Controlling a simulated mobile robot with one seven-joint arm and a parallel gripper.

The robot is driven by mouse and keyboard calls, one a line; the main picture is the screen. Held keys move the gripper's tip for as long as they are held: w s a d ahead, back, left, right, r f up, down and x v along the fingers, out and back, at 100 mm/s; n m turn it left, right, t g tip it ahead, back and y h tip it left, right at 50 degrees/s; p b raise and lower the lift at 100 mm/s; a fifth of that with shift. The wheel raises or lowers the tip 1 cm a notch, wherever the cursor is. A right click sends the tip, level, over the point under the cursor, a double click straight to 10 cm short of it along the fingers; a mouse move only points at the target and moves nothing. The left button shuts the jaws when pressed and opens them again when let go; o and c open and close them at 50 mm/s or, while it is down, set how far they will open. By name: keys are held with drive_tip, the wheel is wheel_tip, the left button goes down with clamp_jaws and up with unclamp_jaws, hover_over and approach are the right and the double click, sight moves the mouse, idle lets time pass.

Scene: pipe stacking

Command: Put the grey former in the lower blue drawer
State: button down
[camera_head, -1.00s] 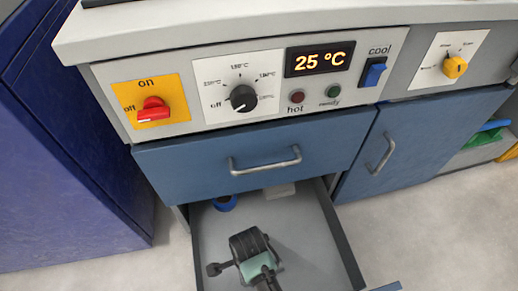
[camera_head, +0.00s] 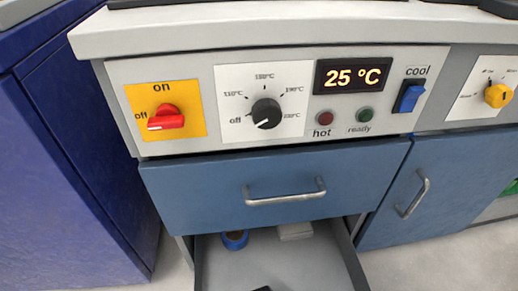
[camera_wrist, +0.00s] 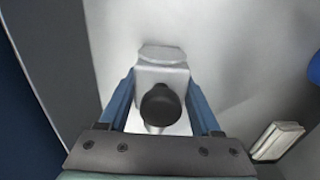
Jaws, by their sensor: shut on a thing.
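The lower blue drawer (camera_head: 350,254) is pulled open under the shut upper blue drawer (camera_head: 235,193); its floor and side walls show. In the wrist view, the grey former (camera_wrist: 161,76) is a pale block with a black round knob in front. My gripper (camera_wrist: 160,84) is shut on it, with one blue finger on each side. The former is over the drawer's pale floor, near the dark side wall; I cannot tell whether it touches the floor. In the head view only a dark bit of my gripper shows at the bottom edge, and the former is hidden.
A blue ring (camera_head: 235,240) and a pale block (camera_head: 295,231) lie at the back of the drawer. A pale block (camera_wrist: 279,140) also shows in the wrist view. A dark blue cabinet (camera_head: 65,170) stands left; a blue door (camera_head: 425,190) is at right.

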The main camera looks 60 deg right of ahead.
drive_tip(key=shift+c, duration=0.4)
unclamp_jaws()
drive_tip(key=shift+f, duration=0.1)
wheel_tip(320, 180, up, 12)
drive_tip(key=p, duration=0.8)
